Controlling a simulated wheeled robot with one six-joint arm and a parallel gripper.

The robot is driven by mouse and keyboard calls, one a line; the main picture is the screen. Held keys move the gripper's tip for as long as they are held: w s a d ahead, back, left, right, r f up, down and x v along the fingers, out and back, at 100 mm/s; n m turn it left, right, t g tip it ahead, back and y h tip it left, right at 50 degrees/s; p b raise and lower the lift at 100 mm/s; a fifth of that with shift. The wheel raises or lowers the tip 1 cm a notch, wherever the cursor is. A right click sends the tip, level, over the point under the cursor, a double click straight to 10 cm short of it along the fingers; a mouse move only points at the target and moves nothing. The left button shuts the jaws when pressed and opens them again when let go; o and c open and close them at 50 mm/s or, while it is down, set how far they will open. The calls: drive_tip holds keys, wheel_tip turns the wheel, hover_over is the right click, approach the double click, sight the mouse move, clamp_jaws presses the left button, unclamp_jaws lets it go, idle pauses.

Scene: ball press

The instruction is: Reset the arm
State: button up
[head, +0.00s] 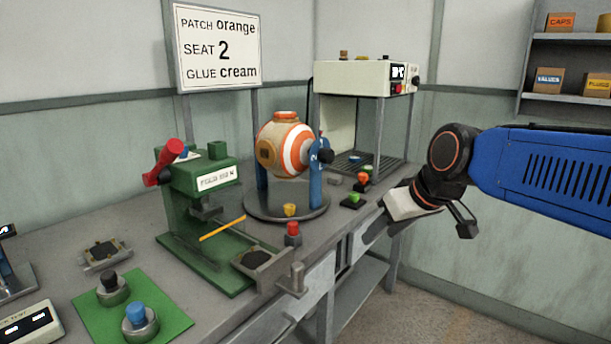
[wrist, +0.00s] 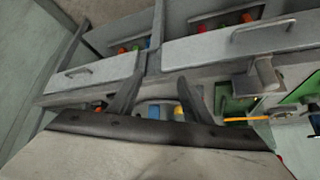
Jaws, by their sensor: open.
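My blue arm (head: 555,170) reaches in from the right of the head view, beyond the bench's right end. My gripper (head: 465,222) hangs in free space in front of the bench, pointing down. In the wrist view my gripper (wrist: 157,98) has its two dark fingers apart with nothing held between them. The ball (head: 286,148), white and orange with tan patches, sits in a blue-armed stand at the middle of the bench, well left of my gripper.
The bench (head: 215,318) carries a green press (head: 200,180), a cream machine on posts (head: 352,78) and several coloured knobs. A sign (head: 218,47) reads patch orange, seat 2, glue cream. Drawers (wrist: 225,45) show in the wrist view. Shelves with boxes (head: 560,22) hang at right.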

drive_tip(key=s+d+f+m+h, duration=0.1)
drive_tip(key=s+d+f+m, duration=0.1)
drive_tip(key=s+d+f, duration=0.4)
drive_tip(key=s+d+f+m+g+h, duration=0.1)
drive_tip(key=s+d+f, duration=0.5)
drive_tip(key=s, duration=0.6)
wheel_tip(320, 180, down, 2)
drive_tip(key=shift+s+f+m+g+h, duration=0.3)
drive_tip(key=shift+m+h, duration=0.3)
drive_tip(key=shift+m, duration=0.3)
drive_tip(key=shift+r, duration=0.1)
